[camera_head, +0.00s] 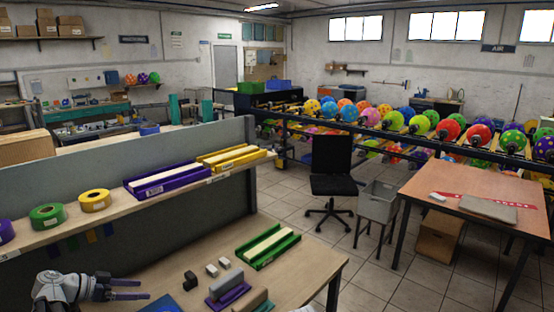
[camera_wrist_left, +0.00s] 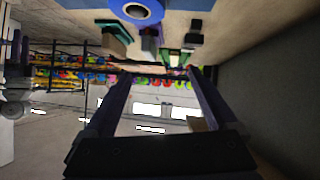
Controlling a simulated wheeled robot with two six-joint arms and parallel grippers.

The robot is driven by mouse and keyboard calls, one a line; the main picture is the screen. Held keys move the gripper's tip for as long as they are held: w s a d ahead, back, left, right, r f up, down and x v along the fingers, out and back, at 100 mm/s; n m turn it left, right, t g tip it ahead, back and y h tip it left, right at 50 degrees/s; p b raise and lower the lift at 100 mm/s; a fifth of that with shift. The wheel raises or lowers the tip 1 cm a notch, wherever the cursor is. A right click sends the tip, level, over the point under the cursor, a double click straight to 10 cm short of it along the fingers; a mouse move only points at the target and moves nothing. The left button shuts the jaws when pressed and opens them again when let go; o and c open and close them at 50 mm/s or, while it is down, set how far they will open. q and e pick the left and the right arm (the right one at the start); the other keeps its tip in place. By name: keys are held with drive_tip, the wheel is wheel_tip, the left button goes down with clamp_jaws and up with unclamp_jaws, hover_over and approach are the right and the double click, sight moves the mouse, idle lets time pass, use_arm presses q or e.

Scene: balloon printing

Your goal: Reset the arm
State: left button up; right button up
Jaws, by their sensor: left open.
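My left gripper (camera_head: 128,289) is at the bottom left of the head view, above the near part of the wooden workbench (camera_head: 300,262). Its two fingers point right and are apart, with nothing between them. In the left wrist view the open fingers (camera_wrist_left: 160,88) frame empty space and the room beyond, which appears upside down. My right gripper does not show in either view.
On the bench are a green tray (camera_head: 268,246), small blocks (camera_head: 224,263) and a purple-based block (camera_head: 227,288). A shelf behind holds tape rolls (camera_head: 95,200) and a purple tray (camera_head: 167,180). A blue roll (camera_wrist_left: 137,10) shows in the wrist view.

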use_arm(q)
drive_tip(key=d+f+g, duration=0.1)
drive_tip(key=d, duration=0.2)
drive_tip(key=d+f+g, duration=0.1)
drive_tip(key=d, duration=0.3)
drive_tip(key=d+f+g, duration=0.1)
drive_tip(key=d, duration=0.2)
drive_tip(key=shift+s+d+f+n+y, duration=0.1)
drive_tip(key=shift+d+n+y, duration=0.2)
drive_tip(key=shift+d, duration=0.1)
drive_tip(key=s+d+f+n+g+y, duration=0.1)
drive_tip(key=s+d+f+g+y, duration=0.15)
drive_tip(key=s+d, duration=0.5)
drive_tip(key=s+d+f+n+g+y, duration=0.15)
drive_tip(key=s+d+y, duration=0.25)
drive_tip(key=d, duration=0.6)
drive_tip(key=s+d+f+n+g+y, duration=0.1)
drive_tip(key=s+d+f+y, duration=0.3)
drive_tip(key=d, duration=0.5)
wheel_tip(320, 180, down, 6)
drive_tip(key=s+b, duration=0.1)
drive_tip(key=b, duration=0.6)
drive_tip(key=shift+s+d+f+h, duration=0.15)
drive_tip(key=shift+s+d+h, duration=0.1)
drive_tip(key=shift+h, duration=0.2)
drive_tip(key=shift+o, duration=0.4)
